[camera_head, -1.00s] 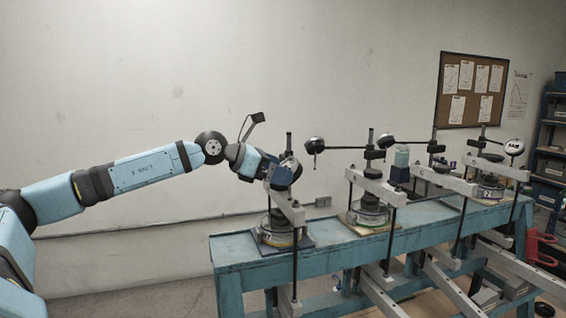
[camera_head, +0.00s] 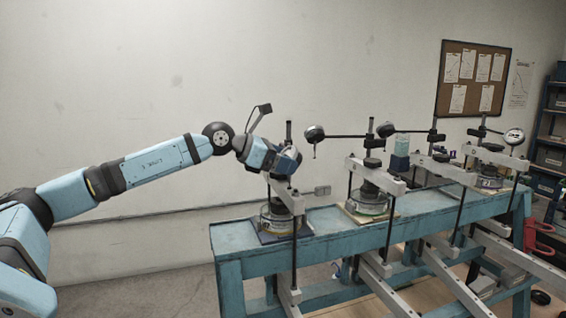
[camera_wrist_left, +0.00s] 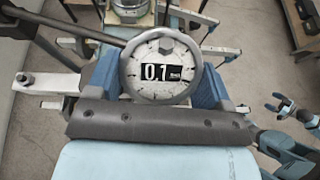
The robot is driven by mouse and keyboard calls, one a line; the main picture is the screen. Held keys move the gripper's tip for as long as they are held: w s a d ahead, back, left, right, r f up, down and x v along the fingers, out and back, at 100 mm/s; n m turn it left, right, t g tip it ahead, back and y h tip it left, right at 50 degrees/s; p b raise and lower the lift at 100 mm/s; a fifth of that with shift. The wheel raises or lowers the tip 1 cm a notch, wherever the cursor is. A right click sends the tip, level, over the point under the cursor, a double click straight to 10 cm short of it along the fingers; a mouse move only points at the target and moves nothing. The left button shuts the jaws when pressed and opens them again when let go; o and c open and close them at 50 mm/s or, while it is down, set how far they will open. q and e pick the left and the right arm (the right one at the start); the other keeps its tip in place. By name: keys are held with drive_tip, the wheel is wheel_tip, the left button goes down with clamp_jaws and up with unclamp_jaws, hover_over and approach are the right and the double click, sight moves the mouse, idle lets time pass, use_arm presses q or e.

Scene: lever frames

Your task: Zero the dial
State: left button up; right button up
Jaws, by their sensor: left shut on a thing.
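My left gripper (camera_head: 288,161) is at the leftmost gauge stand on the bench, near the top of its post. In the left wrist view the round dial (camera_wrist_left: 160,72), with a grey rim and white face, sits between the two blue fingers of this gripper, which is shut on it. Its dark window reads about 0.1, with smaller print beside it too small to read. In the head view the gripper hides this dial. A blue and dark jaw-like part at the right of the wrist view may be my right gripper (camera_wrist_left: 287,110); its state is unclear.
The blue bench (camera_head: 330,235) carries other stands with a second dial (camera_head: 315,133), a third dial (camera_head: 386,130) and a far-right dial (camera_head: 514,136). Long grey lever arms (camera_head: 455,305) reach out from the bench front. A pinboard (camera_head: 475,78) hangs on the wall.

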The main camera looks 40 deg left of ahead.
use_arm(q)
drive_tip(key=shift+f+m+g+h+b, duration=0.15)
drive_tip(key=shift+m+g+h+b, duration=0.2)
drive_tip(key=shift+m+b, duration=0.6)
drive_tip(key=shift+w+a+r+m+g+h, duration=0.15)
drive_tip(key=shift+m+h, duration=0.1)
drive_tip(key=shift+m, duration=0.5)
drive_tip(key=shift+s+d+r+m+g+h, duration=0.1)
drive_tip(key=shift+m+h, duration=0.1)
drive_tip(key=shift+m, duration=0.5)
drive_tip(key=shift+a, duration=0.1)
drive_tip(key=o, duration=0.9)
drive_tip(key=shift+o, duration=0.2)
